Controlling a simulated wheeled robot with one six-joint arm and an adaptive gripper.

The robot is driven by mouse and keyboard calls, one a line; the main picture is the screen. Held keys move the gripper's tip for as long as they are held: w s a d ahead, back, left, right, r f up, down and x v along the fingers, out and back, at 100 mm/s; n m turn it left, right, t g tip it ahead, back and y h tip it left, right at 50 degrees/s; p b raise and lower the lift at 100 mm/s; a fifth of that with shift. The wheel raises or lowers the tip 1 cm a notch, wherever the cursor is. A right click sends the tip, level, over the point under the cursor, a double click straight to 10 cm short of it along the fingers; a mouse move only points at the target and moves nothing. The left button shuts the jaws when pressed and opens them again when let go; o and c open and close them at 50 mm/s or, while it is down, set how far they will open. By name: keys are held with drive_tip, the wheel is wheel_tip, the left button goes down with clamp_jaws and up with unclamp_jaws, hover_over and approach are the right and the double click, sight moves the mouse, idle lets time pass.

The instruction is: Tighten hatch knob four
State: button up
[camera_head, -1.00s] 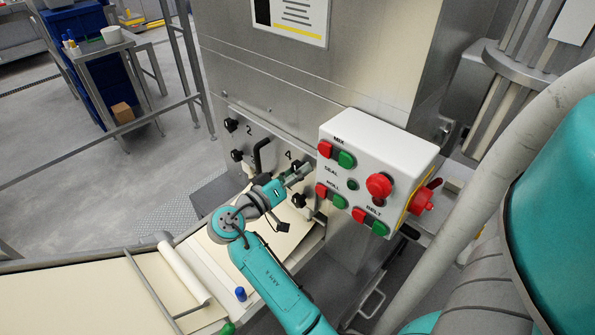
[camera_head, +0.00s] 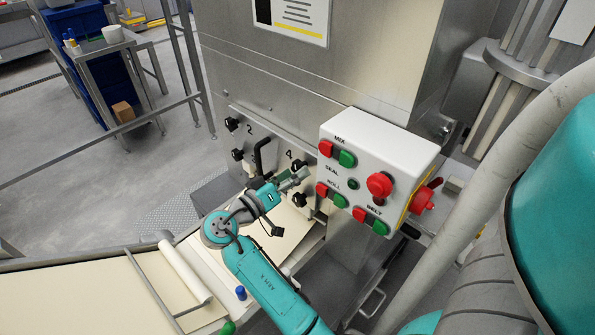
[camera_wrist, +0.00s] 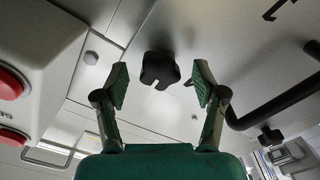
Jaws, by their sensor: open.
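Hatch knob four (camera_head: 297,164) is a black lobed knob on the steel hatch, beside the printed 4. In the head view my gripper (camera_head: 303,174) is close in front of it and partly covers it. In the wrist view the dark knob (camera_wrist: 160,68) lies between my two green-padded fingers (camera_wrist: 161,84), near the fingertips. The fingers are open, with a gap on each side of the knob. I cannot tell the exact depth between fingertips and knob.
A white control box (camera_head: 375,170) with red and green buttons stands close right of my gripper. A black bent handle (camera_head: 259,158) is on its left. Other black knobs sit at the hatch's left (camera_head: 231,124) and lower right (camera_head: 299,199). A pale belt (camera_head: 280,235) lies below.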

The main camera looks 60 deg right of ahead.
drive_tip(key=v, duration=1)
drive_tip(key=shift+s, duration=0.1)
idle(0.3)
